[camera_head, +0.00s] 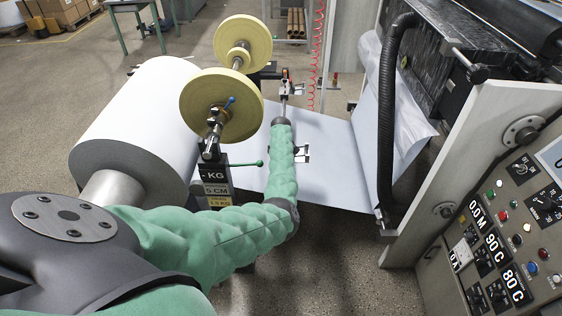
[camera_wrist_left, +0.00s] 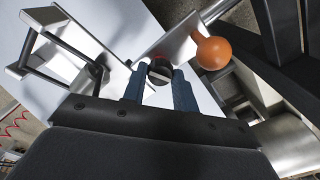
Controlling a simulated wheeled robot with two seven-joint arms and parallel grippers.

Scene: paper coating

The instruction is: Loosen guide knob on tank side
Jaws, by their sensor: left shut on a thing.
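My left arm reaches across the head view, and its gripper (camera_head: 284,97) is at the side of the machine beside the paper sheet, small and hard to make out there. In the left wrist view the two blue fingers of my left gripper (camera_wrist_left: 159,88) are closed around a small dark round knob (camera_wrist_left: 160,69) with a reddish face. The fingers hide its sides. A metal bracket (camera_wrist_left: 172,40) lies just beyond it. An orange ball handle (camera_wrist_left: 213,53) is close by on the right, apart from the fingers. My right gripper is in neither view.
A large white paper roll (camera_head: 140,120) and two yellow discs (camera_head: 222,105) stand at the left. The white sheet (camera_head: 335,165) runs right toward a black hose (camera_head: 388,120) and control panel (camera_head: 500,240). A metal loop handle (camera_wrist_left: 50,45) is left of the fingers.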

